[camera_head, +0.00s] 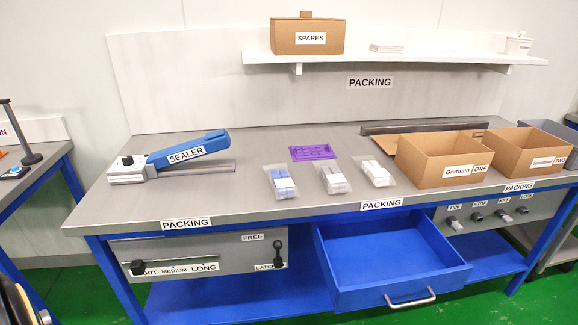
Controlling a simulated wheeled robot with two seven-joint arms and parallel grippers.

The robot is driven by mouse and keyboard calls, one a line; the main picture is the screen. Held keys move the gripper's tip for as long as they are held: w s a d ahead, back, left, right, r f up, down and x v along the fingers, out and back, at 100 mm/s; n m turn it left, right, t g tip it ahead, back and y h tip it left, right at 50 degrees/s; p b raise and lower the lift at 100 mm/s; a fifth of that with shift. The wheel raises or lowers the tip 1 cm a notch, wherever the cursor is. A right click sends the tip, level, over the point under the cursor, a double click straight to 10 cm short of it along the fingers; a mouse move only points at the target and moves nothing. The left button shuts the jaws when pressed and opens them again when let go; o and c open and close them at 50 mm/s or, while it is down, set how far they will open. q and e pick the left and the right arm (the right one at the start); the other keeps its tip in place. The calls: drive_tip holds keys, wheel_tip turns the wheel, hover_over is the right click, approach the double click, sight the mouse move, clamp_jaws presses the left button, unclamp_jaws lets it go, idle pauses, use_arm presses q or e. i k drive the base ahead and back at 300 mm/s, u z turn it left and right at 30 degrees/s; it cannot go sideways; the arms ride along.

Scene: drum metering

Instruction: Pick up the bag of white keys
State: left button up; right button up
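Three clear bags lie in a row near the front middle of the grey packing table (240,206). The left bag (280,183) holds light blue pieces. The middle bag (333,179) and the right bag (378,174) both hold white or pale pieces. The pieces are too small to tell which of these two holds keys. All three bags lie apart from each other. Neither of my grippers is in view.
A blue sealer (188,150) stands at left. Open cardboard boxes, ONE (427,172) and another (528,161), stand at right. An empty blue drawer (388,263) hangs open below the front edge. A SPARES box (306,36) sits on the shelf.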

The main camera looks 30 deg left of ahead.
sight(374, 173)
drive_tip(key=u, duration=0.7)
drive_tip(key=i, duration=0.6)
